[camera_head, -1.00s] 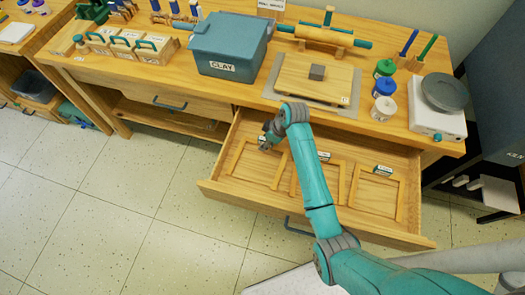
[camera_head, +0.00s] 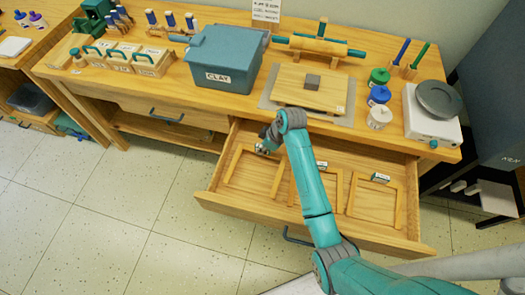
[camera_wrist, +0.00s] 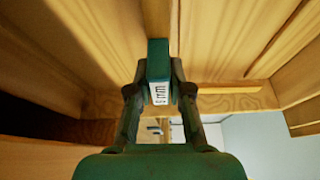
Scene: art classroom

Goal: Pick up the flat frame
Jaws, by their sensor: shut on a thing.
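Several flat wooden frames lie in the open drawer (camera_head: 215,208). The left frame (camera_head: 233,164) is nearest my gripper, with its far edge partly hidden by my arm. My gripper (camera_head: 268,145) reaches down into the drawer at that frame's far right. In the wrist view my gripper (camera_wrist: 158,90) is shut on a small dark green tab (camera_wrist: 158,50) with a white printed label. A wooden strip runs behind the tab, and I take the tab to be part of the left frame. I cannot tell whether the frame is clear of the drawer floor.
The right frame (camera_head: 353,195) has a similar labelled tab (camera_head: 380,178). The workbench above holds a blue clay bin (camera_head: 225,60), a board (camera_head: 312,92), several jars and a scale (camera_head: 432,118).

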